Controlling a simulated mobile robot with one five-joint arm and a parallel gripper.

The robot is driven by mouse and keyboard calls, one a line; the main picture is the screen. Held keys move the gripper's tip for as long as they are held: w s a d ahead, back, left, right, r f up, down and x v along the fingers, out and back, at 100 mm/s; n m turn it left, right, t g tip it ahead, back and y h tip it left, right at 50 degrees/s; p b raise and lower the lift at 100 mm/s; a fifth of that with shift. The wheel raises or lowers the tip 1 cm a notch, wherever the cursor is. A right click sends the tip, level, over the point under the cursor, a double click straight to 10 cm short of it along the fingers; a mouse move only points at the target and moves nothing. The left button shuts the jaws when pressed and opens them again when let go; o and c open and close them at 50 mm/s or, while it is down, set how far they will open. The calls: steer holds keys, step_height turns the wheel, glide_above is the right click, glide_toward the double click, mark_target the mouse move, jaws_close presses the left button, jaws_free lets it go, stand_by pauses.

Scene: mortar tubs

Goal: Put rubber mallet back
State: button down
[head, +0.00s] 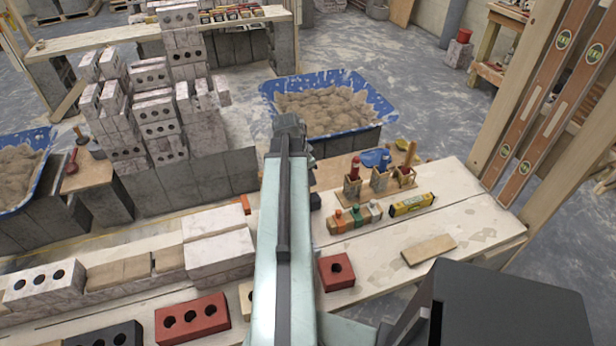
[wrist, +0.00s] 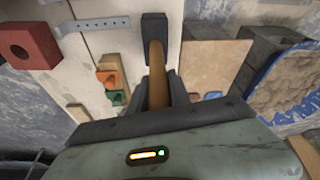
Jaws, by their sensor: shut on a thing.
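The rubber mallet has a black head (wrist: 154,27) and a round wooden handle (wrist: 157,75). In the wrist view, my gripper (wrist: 159,88) is shut on the handle, which runs away from the jaws to the head. The head shows over the edge of the pale plank bench; I cannot tell whether it touches the bench. In the head view my arm hides the gripper and the handle. A small dark block (head: 315,201) just right of my arm appears to be the mallet head.
On the plank bench (head: 470,225) stand orange and green pieces (head: 355,216), a yellow level (head: 411,205), a wooden block (head: 428,249), a red brick (head: 336,271) and wooden holders with handled tools (head: 380,180). A blue mortar tub (head: 330,103) lies beyond. Stacked bricks (head: 155,115) stand left.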

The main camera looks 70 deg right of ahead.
steer(key=shift+f+b, duration=0.45)
steer(key=shift+b, duration=0.05)
stand_by(0.6)
steer(key=c, duration=1.1)
jaws_free()
steer(key=shift+r, duration=0.15)
steer(key=p+v, duration=0.7)
steer(key=shift+w+a+r, duration=0.1)
steer(key=shift+a+r, duration=0.05)
steer(key=shift+r, duration=0.1)
